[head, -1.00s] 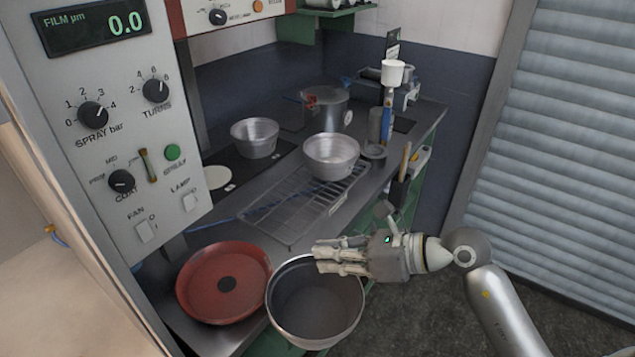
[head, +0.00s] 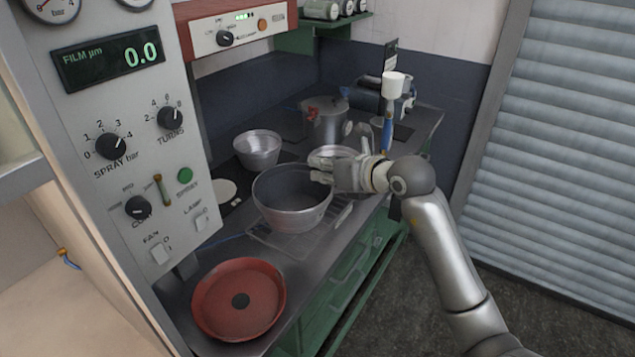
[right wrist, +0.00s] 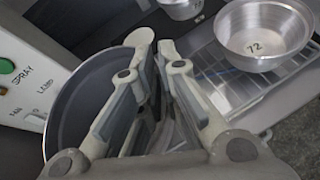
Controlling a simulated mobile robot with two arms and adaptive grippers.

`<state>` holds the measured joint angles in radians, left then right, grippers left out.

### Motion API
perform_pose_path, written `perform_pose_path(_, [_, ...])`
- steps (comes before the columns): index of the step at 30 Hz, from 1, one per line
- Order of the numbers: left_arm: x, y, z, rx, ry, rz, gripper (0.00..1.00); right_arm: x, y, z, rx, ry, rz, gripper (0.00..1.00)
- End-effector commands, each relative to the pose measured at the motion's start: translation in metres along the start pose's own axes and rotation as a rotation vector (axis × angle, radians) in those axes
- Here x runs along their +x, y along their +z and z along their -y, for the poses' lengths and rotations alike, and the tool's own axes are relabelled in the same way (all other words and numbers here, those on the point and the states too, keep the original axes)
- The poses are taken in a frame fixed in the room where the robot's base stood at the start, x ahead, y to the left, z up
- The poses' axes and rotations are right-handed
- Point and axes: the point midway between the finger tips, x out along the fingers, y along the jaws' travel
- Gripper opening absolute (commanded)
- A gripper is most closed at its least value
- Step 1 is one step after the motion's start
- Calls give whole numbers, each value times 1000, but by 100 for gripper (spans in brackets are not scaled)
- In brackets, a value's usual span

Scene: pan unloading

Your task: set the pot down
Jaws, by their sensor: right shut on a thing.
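The pot (head: 292,215), metal with a dark inside, appears upright in the head view, over the near part of the wire rack (head: 262,237). I cannot tell whether its base touches the rack. My right gripper (head: 326,173) is shut on the right side of the pot's rim. In the right wrist view the pot (right wrist: 72,118) lies at the left, with the gripper's fingers (right wrist: 150,58) at its rim and hiding part of it. My left gripper is not in view.
A bare metal bowl (head: 335,154) marked 72 in the right wrist view (right wrist: 262,38) is on the rack behind the pot. Another bowl (head: 257,150) stands farther left. A red pan (head: 262,320) lies at the bench's near end. The control cabinet (head: 125,190) borders the left.

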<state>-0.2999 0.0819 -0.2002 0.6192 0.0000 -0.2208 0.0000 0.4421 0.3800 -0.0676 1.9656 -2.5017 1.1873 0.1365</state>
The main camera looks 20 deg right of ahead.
Motion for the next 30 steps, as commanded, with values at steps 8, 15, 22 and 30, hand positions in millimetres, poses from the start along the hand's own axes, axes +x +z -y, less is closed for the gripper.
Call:
perform_pose_path(8, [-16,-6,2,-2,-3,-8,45,46,-2,28,5,1,-1,0])
perform_pose_path(15, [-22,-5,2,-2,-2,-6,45,80,-20,48,2,1,2,0])
perform_pose_path(22, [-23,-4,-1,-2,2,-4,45,91,-26,55,1,2,3,0])
perform_pose_path(30, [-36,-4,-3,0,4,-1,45,106,-52,63,3,2,1,0])
